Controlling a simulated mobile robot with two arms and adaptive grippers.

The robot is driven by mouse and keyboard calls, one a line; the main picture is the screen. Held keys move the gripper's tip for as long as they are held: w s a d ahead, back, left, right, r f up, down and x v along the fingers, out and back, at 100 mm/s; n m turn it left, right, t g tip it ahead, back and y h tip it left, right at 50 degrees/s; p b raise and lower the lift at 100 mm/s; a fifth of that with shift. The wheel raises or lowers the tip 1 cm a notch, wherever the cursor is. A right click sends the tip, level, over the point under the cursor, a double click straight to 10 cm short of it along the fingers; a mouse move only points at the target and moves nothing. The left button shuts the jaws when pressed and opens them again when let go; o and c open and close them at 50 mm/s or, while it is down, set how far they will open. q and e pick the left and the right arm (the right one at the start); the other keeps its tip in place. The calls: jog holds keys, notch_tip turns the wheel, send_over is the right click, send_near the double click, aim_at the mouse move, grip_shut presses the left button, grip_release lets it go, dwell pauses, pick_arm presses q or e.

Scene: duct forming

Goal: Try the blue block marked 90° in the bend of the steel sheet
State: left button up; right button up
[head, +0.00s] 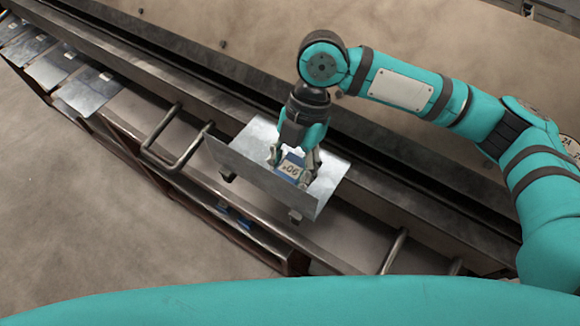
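The bent steel sheet (250,169) rests on the bench in the middle of the head view, with one flange standing up along its near side. The blue block (291,169) has a pale face with the 90° mark, which reads upside down. My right gripper (292,166) comes down from above with a finger on each side of the block and is shut on it. The block is at the inner side of the bend, behind the standing flange. I cannot tell whether it touches both faces of the sheet. My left gripper is not in view.
Several flat steel sheets (88,91) lie at the upper left. Metal handles (178,155) stick out along the bench's near side. Small blue pieces (243,224) lie on a lower shelf. A long dark rail (190,60) runs behind the sheet. The floor at lower left is clear.

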jog(key=shift+s+a+p, duration=0.15)
jog(key=shift+p, duration=0.2)
dwell(0.6)
dwell(0.6)
jog(key=shift+p+v, duration=2.35)
jog(key=shift+v, duration=0.6)
